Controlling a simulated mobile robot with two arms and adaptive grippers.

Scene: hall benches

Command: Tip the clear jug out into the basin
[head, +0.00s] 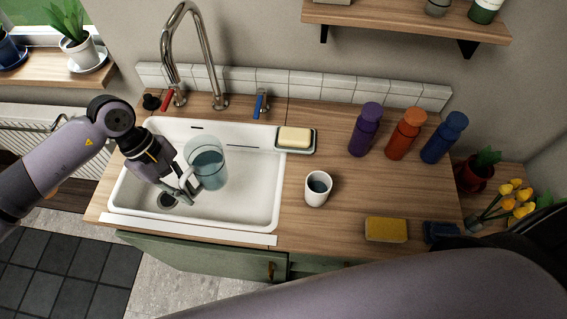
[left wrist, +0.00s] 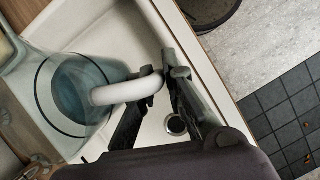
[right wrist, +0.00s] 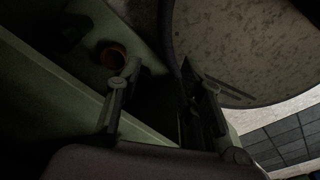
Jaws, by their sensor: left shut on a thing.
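The clear jug (head: 207,165) holds bluish water and has a white handle. It is over the white basin (head: 245,205), looking close to upright, with the water still inside. My left gripper (head: 182,190) is shut on the jug's handle, from the left side. In the left wrist view the jug (left wrist: 72,92) is at the left, its handle between my fingers, and the basin's drain shows below. My right gripper (right wrist: 162,85) shows in the dark right wrist view, fingers apart with nothing between them. In the head view my right arm hides it.
A curved tap (head: 207,50) stands behind the basin. A soap dish (head: 306,149), a white cup (head: 318,188), a sponge (head: 386,229) and purple (head: 364,132), orange (head: 405,135) and blue (head: 444,138) bottles stand on the right counter. Counter between cup and bottles is bare.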

